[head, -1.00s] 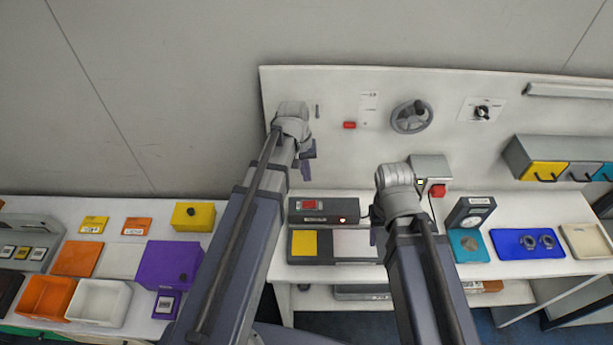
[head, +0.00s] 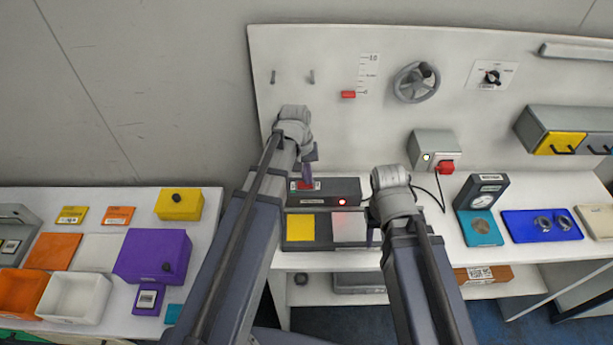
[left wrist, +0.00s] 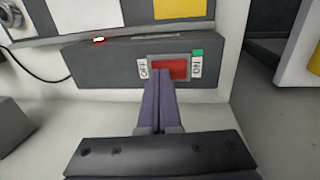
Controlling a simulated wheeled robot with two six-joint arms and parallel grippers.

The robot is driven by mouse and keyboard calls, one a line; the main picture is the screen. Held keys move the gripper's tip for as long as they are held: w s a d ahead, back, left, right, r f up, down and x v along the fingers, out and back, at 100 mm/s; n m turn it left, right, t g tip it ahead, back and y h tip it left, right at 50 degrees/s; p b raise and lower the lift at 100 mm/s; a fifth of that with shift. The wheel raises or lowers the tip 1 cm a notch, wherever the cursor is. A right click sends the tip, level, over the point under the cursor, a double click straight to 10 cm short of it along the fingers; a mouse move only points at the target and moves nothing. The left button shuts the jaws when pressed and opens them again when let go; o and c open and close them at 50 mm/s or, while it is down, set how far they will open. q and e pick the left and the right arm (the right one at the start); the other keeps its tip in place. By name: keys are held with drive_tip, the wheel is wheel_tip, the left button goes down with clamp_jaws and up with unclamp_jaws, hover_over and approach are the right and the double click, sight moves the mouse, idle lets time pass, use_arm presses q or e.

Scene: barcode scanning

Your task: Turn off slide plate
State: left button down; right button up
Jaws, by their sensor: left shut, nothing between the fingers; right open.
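A dark grey switch box (head: 330,192) stands on the white bench, with a red rocker switch on its left part and a lit red lamp (head: 342,202) on its right. In the left wrist view the red rocker (left wrist: 174,69) sits between an OFF label (left wrist: 143,69) and a green-topped ON label (left wrist: 196,65). My left gripper (left wrist: 160,74) is shut and empty, its purple fingertips at the rocker on the OFF-label side; contact is hard to tell. In the head view the left gripper (head: 305,180) partly covers the switch. My right gripper (head: 372,228) is by the bench front, mostly hidden by its arm.
A plate with a yellow square (head: 300,227) and a light square (head: 349,227) lies in front of the box. A grey box with a red knob (head: 446,167) stands behind to the right. Coloured bins and boxes stand on the left table.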

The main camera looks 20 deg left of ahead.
idle(0.3)
use_arm(q)
drive_tip(key=shift+d+f+y, duration=0.15)
drive_tip(key=shift+f+y, duration=0.15)
drive_tip(key=shift+s+r, duration=0.1)
drive_tip(key=shift+r, duration=0.05)
drive_tip(key=shift+s, duration=0.1)
drive_tip(key=shift+a, duration=0.45)
drive_tip(key=shift+s+a, duration=0.1)
drive_tip(key=shift+a, duration=0.35)
drive_tip(key=shift+d+r, duration=0.1)
